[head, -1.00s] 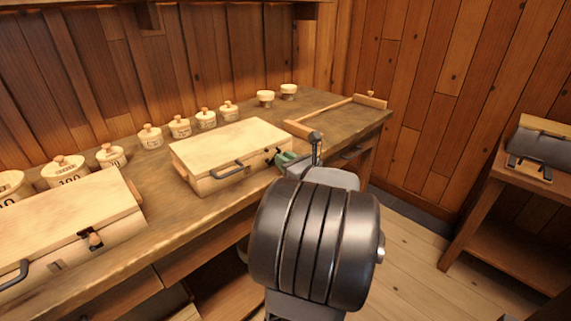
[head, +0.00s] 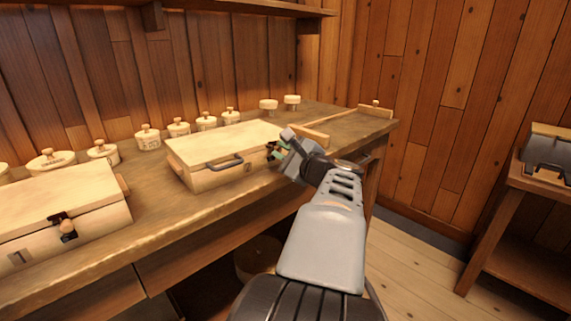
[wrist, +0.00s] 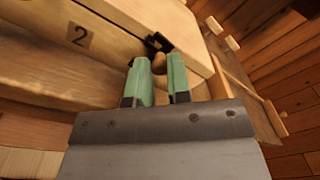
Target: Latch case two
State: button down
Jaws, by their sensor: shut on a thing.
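Case two (head: 205,180) is a pale wooden box with a dark front handle (head: 224,162), and its lid (head: 225,143) lies down. The number 2 on its front shows in the wrist view (wrist: 79,35). Its dark latch (wrist: 156,41) is on the front, right of the number, with a small round wooden knob (wrist: 159,64). My gripper (wrist: 160,59) has its green fingers on either side of this knob and is shut on it. In the head view my gripper (head: 277,151) is at the case's front right, partly covering the latch.
Case one (head: 85,228) stands left on the workbench (head: 165,222), with its own dark latch and knob (head: 65,226). Lidded jars (head: 148,138) line the back. A wooden frame (head: 345,120) lies right of case two. A side table (head: 512,190) stands at the far right.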

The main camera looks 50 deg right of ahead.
jog(key=shift+a+n+b, duration=0.2)
jog(key=shift+n+b, duration=0.45)
jog(key=shift+n, duration=0.05)
jog(key=shift+r, duration=0.1)
jog(key=c, duration=1.1)
grip_release()
jog(key=shift+o, duration=0.2)
jog(key=s+a+p, duration=0.2)
jog(key=s, duration=1.1)
jog(key=shift+s+p, duration=0.3)
jog(key=shift+p, duration=0.1)
